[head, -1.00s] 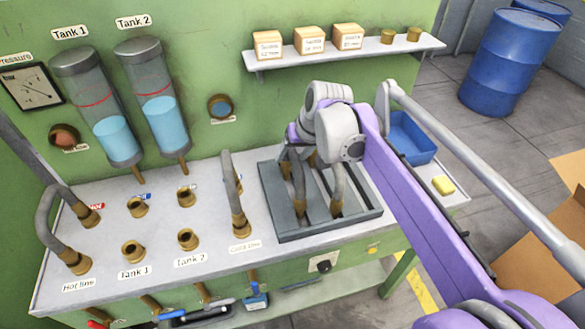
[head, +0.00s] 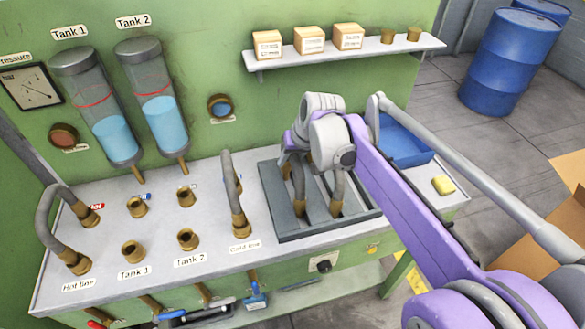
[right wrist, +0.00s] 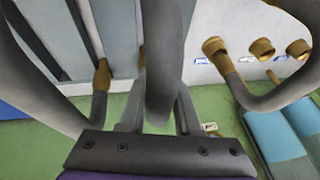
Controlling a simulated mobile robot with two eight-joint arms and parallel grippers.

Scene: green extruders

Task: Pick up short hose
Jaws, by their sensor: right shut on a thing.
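A rack tray (head: 273,222) on the right of the bench holds grey curved hoses with brass ends. One hose (head: 299,185) and another (head: 338,190) stand upright in it. My right gripper (head: 298,150) is over the tray, reaching down at the hose tops; its fingertips are largely hidden by its own wrist. In the right wrist view, a grey hose (right wrist: 165,60) runs between the fingers, and the gripper is shut on it. Its lower end is hidden there. Another hose with a brass end (right wrist: 101,78) is beside it. My left gripper is not in view.
A curved hose (head: 231,185) stands at the cold line, just left of the tray, and another (head: 48,220) at the hot line. Brass sockets (head: 133,253) stand between them. A shelf (head: 350,52) with boxes is above. A blue bin (head: 405,140) is right of the tray.

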